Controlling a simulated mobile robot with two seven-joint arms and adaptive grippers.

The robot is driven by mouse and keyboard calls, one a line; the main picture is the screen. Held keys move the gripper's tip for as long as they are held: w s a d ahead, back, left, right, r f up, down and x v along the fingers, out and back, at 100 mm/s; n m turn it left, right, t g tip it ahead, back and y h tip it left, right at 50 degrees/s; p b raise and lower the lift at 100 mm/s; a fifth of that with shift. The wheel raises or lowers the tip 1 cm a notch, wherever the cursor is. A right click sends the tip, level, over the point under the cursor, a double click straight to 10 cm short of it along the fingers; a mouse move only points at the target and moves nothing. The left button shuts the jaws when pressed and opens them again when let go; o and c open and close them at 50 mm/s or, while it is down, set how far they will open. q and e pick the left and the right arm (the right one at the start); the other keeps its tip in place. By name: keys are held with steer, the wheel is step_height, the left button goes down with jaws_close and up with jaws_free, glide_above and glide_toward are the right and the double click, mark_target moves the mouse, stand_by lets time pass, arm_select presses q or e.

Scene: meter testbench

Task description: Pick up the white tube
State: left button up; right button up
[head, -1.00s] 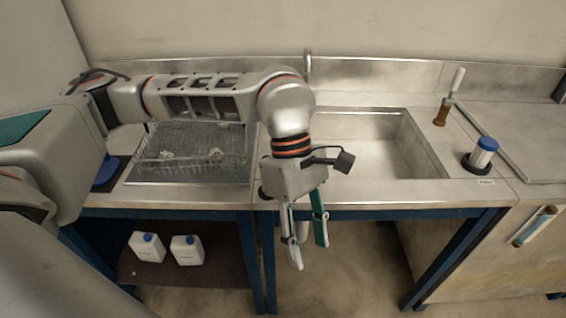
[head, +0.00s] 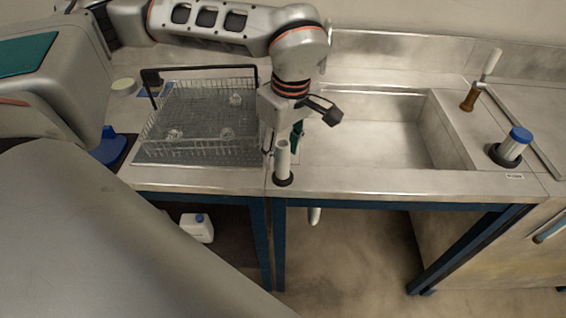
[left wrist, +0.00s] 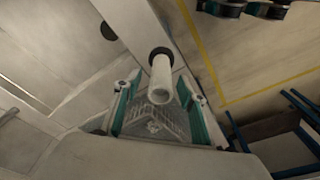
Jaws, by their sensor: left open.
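The white tube (head: 283,158) stands upright in a round black base (head: 283,180) on the front rim of the bench, between the wire basket and the sink. In the left wrist view the tube (left wrist: 161,80) shows end-on, with its black base (left wrist: 160,52) beyond it. My left gripper (head: 284,142) points down at the tube, its fingers open. In the left wrist view the open left gripper (left wrist: 158,95) has one finger on each side of the tube's open end. I cannot tell whether either finger touches it. My right gripper is not in view.
A wire basket (head: 160,150) with several clear pieces is at left. The sink (head: 375,145) is at right. A blue-capped container (head: 514,143) and a wooden-handled tool (head: 470,98) stand beyond it. A white jug (head: 197,230) is under the bench.

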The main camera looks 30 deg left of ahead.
mark_target(282, 177)
arm_select(q)
steer(key=shift+a+f, duration=0.2)
steer(key=shift+f, duration=1.25)
jaws_close()
steer(key=shift+r, duration=0.1)
